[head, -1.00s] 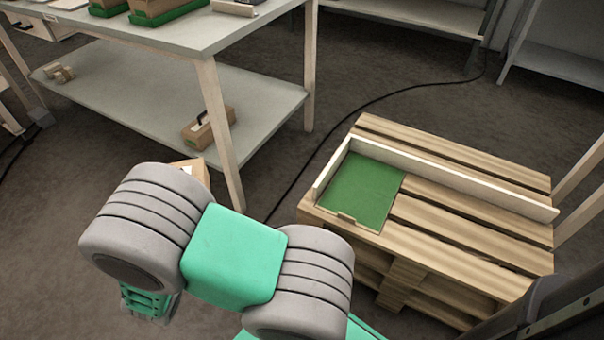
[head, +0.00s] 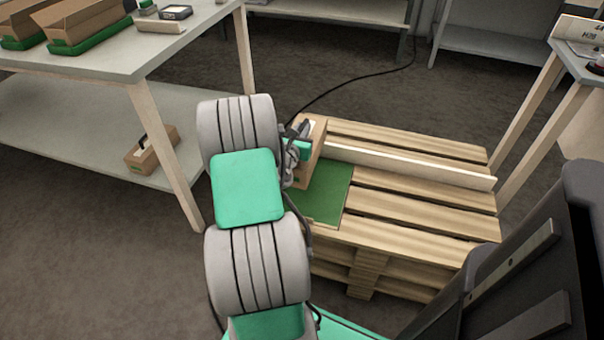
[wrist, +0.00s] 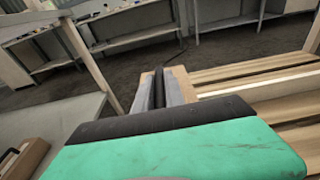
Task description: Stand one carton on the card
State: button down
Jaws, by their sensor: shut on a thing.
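My gripper (head: 299,141) is shut on a brown carton (head: 316,155) at the back left corner of the pallet. The carton looks upright and covers the far left part of the green card (head: 326,197). I cannot tell whether its base touches the card or hangs above it. My arm hides the card's near left side. In the wrist view, the green gripper body fills the foreground and dark and grey fingers (wrist: 164,88) reach forward; little of the carton shows between and beside them.
The card lies on a wooden pallet (head: 405,215) with a pale rail (head: 410,166) along its back. Another carton (head: 153,150) lies on the lower shelf of the table (head: 120,60) at left. Cartons on green trays (head: 75,60) stand on the tabletop. A cable crosses the floor behind.

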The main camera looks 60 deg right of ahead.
notch_tip(320, 180, down, 10)
jog(key=b, duration=0.4)
jog(key=shift+r, duration=0.25)
jog(key=c, duration=1.8)
grip_release()
jog(key=shift+f, duration=0.2)
jog(key=o, duration=0.4)
jog(key=shift+r, duration=0.1)
